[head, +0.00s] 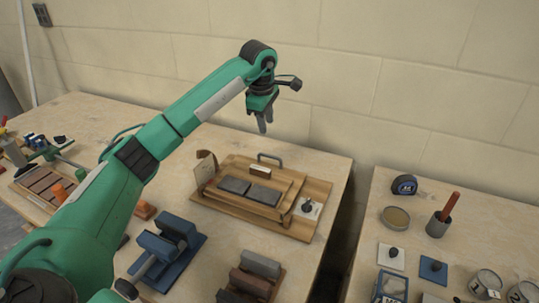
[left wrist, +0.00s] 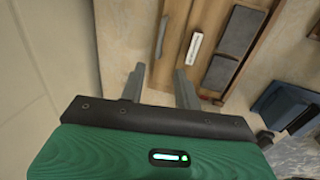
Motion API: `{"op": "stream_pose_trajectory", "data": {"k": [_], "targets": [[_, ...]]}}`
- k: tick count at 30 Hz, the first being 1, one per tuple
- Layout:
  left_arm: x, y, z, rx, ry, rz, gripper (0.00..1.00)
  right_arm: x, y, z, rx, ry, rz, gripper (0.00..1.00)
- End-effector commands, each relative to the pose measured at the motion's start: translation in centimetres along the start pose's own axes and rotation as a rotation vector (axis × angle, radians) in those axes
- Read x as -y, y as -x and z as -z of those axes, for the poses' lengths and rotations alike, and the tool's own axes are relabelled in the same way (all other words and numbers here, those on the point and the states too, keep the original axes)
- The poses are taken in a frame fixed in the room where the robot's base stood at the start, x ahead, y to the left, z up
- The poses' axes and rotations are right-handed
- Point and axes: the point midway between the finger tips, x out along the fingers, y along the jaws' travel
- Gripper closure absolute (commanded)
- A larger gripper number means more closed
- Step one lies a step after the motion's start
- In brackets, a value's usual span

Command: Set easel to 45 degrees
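The wooden easel (head: 232,200) stands on the left table, its board lying low on a base, at an angle I cannot read exactly. Two grey slabs (head: 263,194) and a small pale block (head: 260,171) rest on the board. A grey loop handle (head: 270,157) is at its back edge, and a dark knob on a white plate (head: 308,207) is at its right. My left gripper (head: 264,128) is above and behind the easel, pointing down. In the left wrist view its fingers (left wrist: 160,88) are apart and empty, with the handle (left wrist: 162,36) beyond them. My right gripper is out of view.
A blue fixture (head: 168,246) and a brown-grey block stand (head: 252,277) are in front of the easel. A gap separates the right table, which holds a tape measure (head: 404,185), a cup (head: 438,225) and several tins. The wall is close behind.

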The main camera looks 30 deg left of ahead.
Motion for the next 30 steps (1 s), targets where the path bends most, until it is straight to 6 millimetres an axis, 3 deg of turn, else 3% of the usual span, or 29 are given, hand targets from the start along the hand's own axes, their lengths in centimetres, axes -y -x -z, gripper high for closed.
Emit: {"op": "stream_pose_trajectory", "data": {"k": [12, 18, 30], "targets": [[0.1, -8.3, -0.1, 0.002, 0.0, 0.006, 0.67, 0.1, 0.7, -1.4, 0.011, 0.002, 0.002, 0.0], [0.1, -11.4, -0.1, 0.0, -0.001, 0.005, 0.67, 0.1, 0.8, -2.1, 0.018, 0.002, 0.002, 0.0], [0.1, -12.8, 0.0, 0.0, 0.0, 0.002, 0.67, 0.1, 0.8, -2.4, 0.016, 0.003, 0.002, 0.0]]}}
